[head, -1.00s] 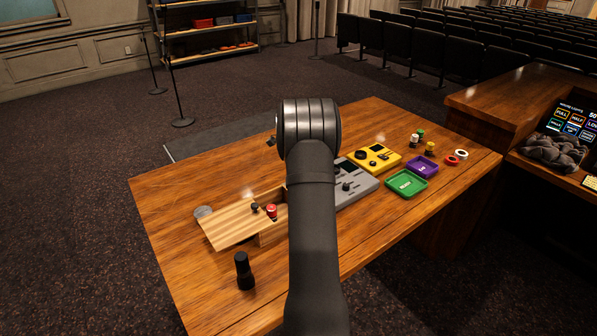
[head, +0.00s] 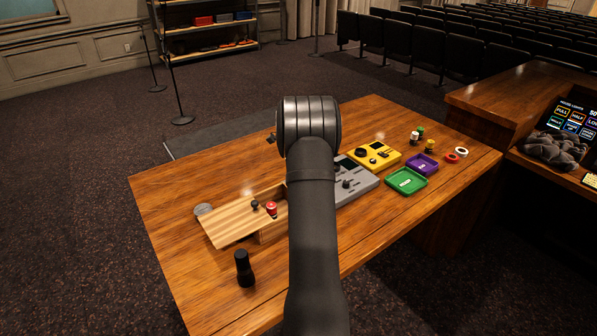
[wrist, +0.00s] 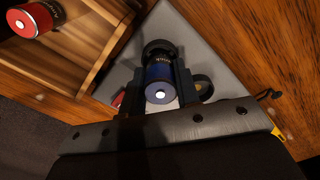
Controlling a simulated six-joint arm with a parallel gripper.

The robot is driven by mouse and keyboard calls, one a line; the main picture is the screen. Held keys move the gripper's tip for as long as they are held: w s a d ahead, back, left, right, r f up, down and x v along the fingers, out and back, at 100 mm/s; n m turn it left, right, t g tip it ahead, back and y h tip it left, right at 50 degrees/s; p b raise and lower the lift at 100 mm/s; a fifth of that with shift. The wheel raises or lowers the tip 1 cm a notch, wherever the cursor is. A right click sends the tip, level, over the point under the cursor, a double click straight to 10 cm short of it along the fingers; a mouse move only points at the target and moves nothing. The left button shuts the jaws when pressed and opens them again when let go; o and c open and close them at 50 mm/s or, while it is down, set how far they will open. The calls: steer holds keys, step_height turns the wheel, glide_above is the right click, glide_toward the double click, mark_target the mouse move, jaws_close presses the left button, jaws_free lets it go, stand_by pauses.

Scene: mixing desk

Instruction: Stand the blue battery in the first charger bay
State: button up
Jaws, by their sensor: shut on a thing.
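In the wrist view my gripper (wrist: 158,98) is shut on the blue battery (wrist: 158,74), one finger on each side. The battery's pale round end faces the camera. The grey charger (wrist: 120,75) lies below it; the charger also shows in the head view (head: 360,188), partly behind my arm. A black round bay (wrist: 160,48) shows just beyond the battery's far end, and another black ring (wrist: 203,86) is at its right. I cannot tell whether the battery is inside a bay or above it. In the head view my arm hides the gripper and battery.
A wooden box with a sliding lid (head: 225,223) is left of the charger, with a red battery (head: 271,209) in it. A black cylinder (head: 244,268) stands at the front. A yellow device (head: 374,156), green tray (head: 406,181) and purple tray (head: 422,164) are at the right.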

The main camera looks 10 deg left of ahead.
steer(key=shift+f, duration=0.7)
steer(key=o, duration=0.8)
steer(key=shift+r, duration=5.55)
steer(key=shift+f, duration=0.15)
steer(key=shift+f, duration=4.3)
